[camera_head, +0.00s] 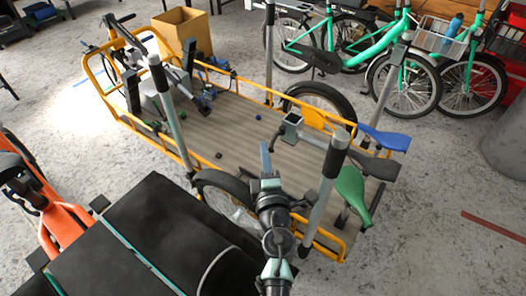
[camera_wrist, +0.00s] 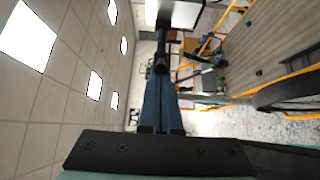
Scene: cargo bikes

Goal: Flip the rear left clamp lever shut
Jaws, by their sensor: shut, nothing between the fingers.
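My gripper (camera_head: 265,148) is above the left side of the cargo bike's slatted deck (camera_head: 235,115), near its rear. In the wrist view its blue-grey fingers (camera_wrist: 162,85) lie together, with nothing seen between them. A grey clamp-like block (camera_head: 291,127) on a dark bar sits just right of the fingertips in the head view, beside the rear post (camera_head: 325,185) with a black sleeve. A dark bar (camera_wrist: 162,40) lies beyond the fingertips in the wrist view; I cannot tell whether they touch. I cannot clearly make out the rear left clamp lever or its position.
Yellow rails (camera_head: 221,70) edge the deck. Another post (camera_head: 170,110) stands along its left side. Green (camera_head: 352,193), black (camera_head: 372,164) and blue (camera_head: 384,137) saddles are at the rear. A cardboard box (camera_head: 182,32) stands behind. Green bikes (camera_head: 345,45) are parked beyond; an orange bike (camera_head: 62,225) is at left.

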